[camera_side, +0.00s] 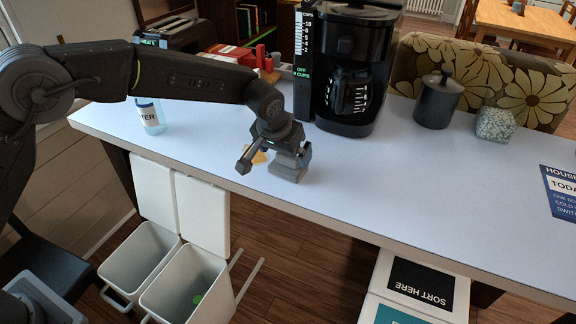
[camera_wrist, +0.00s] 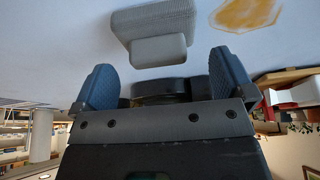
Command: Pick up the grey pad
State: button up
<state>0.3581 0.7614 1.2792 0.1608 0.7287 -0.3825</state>
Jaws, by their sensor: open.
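The grey pad (camera_side: 288,170) is on the white counter, below my gripper (camera_side: 275,159) in the side view. In the wrist view, the pad (camera_wrist: 154,22) has a ribbed grey body and a smooth, lighter grey block on its near side. My gripper (camera_wrist: 163,82) is open, with its two blue-lined fingers spread wide. The pad lies just beyond the fingertips, with the smooth block roughly in line with the gap. Nothing is between the fingers. My gripper partly hides the pad in the side view.
A tan stain (camera_side: 258,158) lies on the counter (camera_side: 400,190) beside the pad. A black coffee maker (camera_side: 345,65) stands behind, with a dark canister (camera_side: 437,102) and speckled block (camera_side: 495,124) farther right. A bottle (camera_side: 150,115) stands left.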

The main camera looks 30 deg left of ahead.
aim_at(289, 160)
jog(key=x, duration=0.5)
jog(key=shift+c, duration=0.4)
jog(key=c, duration=0.5)
jog(key=shift+c, duration=0.2)
jog(key=shift+r, duration=0.15)
jog(key=shift+r, duration=0.55)
notch_tip(289, 160, up, 3)
jog(key=shift+f, duration=0.2)
jog(key=s+a+r, duration=0.1)
jog(key=a+r, duration=0.6)
jog(key=a, duration=0.4)
jog(key=shift+s+a, duration=0.25)
jog(key=shift+s, duration=0.15)
